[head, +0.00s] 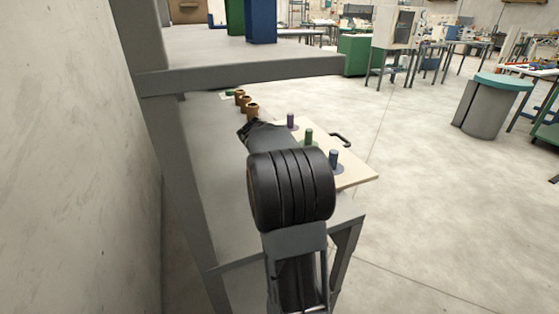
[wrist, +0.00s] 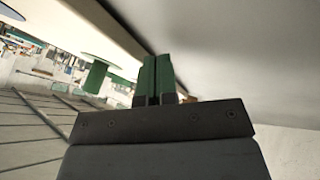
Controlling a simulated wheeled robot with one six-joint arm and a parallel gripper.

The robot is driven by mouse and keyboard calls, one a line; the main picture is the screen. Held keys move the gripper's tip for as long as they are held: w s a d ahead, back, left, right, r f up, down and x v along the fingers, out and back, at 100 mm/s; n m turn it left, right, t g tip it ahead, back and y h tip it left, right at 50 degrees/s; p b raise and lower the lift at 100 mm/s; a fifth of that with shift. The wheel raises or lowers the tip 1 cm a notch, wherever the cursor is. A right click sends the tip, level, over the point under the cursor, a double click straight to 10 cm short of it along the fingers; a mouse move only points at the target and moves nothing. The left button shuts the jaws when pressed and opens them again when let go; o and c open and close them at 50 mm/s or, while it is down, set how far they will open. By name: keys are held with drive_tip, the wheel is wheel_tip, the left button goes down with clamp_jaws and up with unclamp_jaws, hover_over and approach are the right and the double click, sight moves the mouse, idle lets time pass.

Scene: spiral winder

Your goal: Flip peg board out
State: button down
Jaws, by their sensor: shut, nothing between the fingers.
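The peg board (head: 350,177) is a pale flat board that lies at the right edge of the grey bench and sticks out past it. A purple peg (head: 290,120), a green peg (head: 309,136) and a blue peg (head: 334,158) stand on it, with a black handle (head: 341,139) at its far right edge. My arm covers the board's left part. My gripper (wrist: 156,58) is shut and empty in the wrist view, its green fingers side by side. The fingers are hidden in the head view.
Several brown cylinders (head: 246,103) stand on the bench (head: 205,140) beyond my arm. A grey shelf (head: 240,73) overhangs the bench, with a wall (head: 70,150) at left. Open floor (head: 440,200) lies to the right; a grey bin (head: 487,105) stands farther off.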

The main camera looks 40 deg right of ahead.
drive_tip(key=shift+w+a+f+b, duration=0.15)
drive_tip(key=shift+w+a, duration=0.1)
drive_tip(key=shift+a, duration=0.25)
drive_tip(key=shift+w+a+f+b, duration=0.1)
drive_tip(key=shift+w+a+b, duration=0.1)
drive_tip(key=shift+a, duration=0.3)
drive_tip(key=p+v, duration=0.2)
drive_tip(key=v, duration=0.8)
drive_tip(key=shift+r+p, duration=0.25)
drive_tip(key=shift+p, duration=0.05)
